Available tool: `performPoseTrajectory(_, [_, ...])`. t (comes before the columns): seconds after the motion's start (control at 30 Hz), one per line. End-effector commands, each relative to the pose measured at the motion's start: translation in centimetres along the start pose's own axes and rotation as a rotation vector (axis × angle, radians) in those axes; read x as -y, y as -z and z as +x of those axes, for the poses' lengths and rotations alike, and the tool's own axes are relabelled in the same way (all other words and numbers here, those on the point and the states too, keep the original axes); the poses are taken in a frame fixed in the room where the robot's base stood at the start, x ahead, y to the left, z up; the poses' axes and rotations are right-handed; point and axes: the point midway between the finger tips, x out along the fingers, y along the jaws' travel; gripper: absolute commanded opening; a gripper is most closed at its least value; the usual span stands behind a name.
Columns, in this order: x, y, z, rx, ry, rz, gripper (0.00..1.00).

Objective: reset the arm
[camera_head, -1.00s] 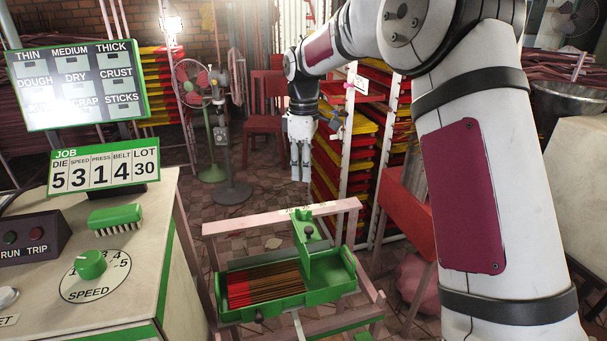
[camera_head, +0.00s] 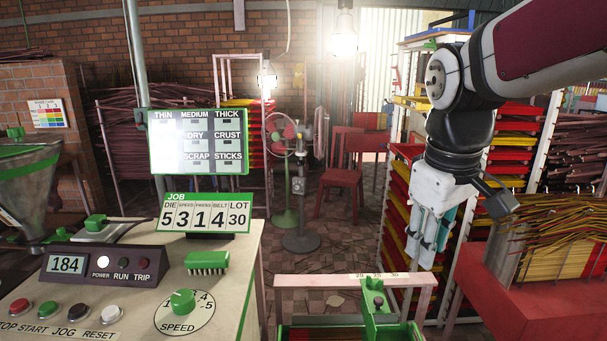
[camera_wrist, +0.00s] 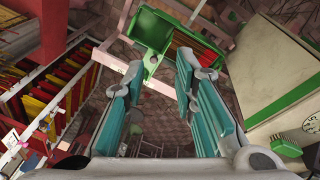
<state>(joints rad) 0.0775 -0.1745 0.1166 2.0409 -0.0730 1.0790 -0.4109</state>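My gripper (camera_head: 430,245) hangs at the end of my arm at the right of the head view, pointing down in front of the tray rack. In the wrist view my gripper (camera_wrist: 160,95) shows its teal-padded fingers apart with nothing between them. The green tray (camera_wrist: 150,30) with a bundle of sticks lies beyond the fingertips in the wrist view. In the head view only the upper part of the green tray (camera_head: 378,305) shows at the bottom edge.
A control console (camera_head: 215,290) with a speed dial stands at the left. A rack (camera_head: 400,205) of red and yellow trays is close behind my gripper. A red table (camera_head: 510,300) with sticks is at the right. Two fans (camera_head: 300,185) and a red chair (camera_head: 343,175) stand behind.

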Motion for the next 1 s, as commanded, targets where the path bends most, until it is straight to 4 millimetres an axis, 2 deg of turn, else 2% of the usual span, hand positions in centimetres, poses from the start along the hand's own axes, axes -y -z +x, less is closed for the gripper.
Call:
performPoseTrajectory(0.03, [0.8,-2.0,-1.1,-0.019,-0.009,0.045,0.26])
performPoseTrajectory(0.2, [3.5,-7.8,-2.5,-0.078,-0.013,0.216,0.26])
performPoseTrajectory(0.3, [5.0,-11.0,-2.6,-0.114,-0.007,0.311,0.26])
performPoseTrajectory(0.43, [6.7,-14.0,-2.3,-0.152,0.009,0.409,0.26])
performPoseTrajectory(0.63, [8.0,-16.2,-1.7,-0.179,0.027,0.484,0.26])
performPoseTrajectory(1.0, [8.1,-16.3,-1.6,-0.180,0.029,0.492,0.26])
